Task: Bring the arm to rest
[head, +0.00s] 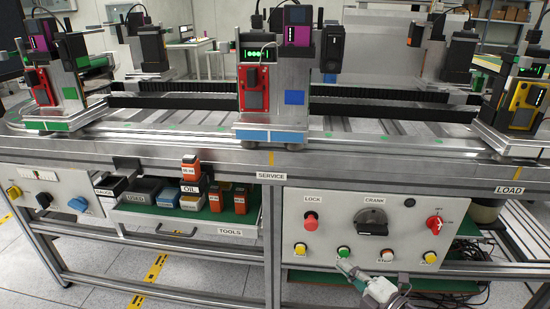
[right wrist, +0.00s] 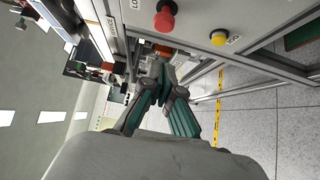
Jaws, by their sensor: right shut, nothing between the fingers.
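My right gripper (head: 345,266) shows in the head view at the lower right, in front of the lower edge of the white control panel (head: 325,233). Its teal-lined fingers are shut with nothing between them. The right wrist view shows the same gripper (right wrist: 160,76), with the panel and its red knob (right wrist: 164,20) beyond and above it. I cannot tell its exact gap to the panel. My left gripper does not show in either view.
The panel carries a red LOCK knob (head: 311,221), a black CRANK dial (head: 372,222) and several buttons. An open TOOLS drawer (head: 230,229) with boxes sticks out left of it. Metal frame bars run below the panel.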

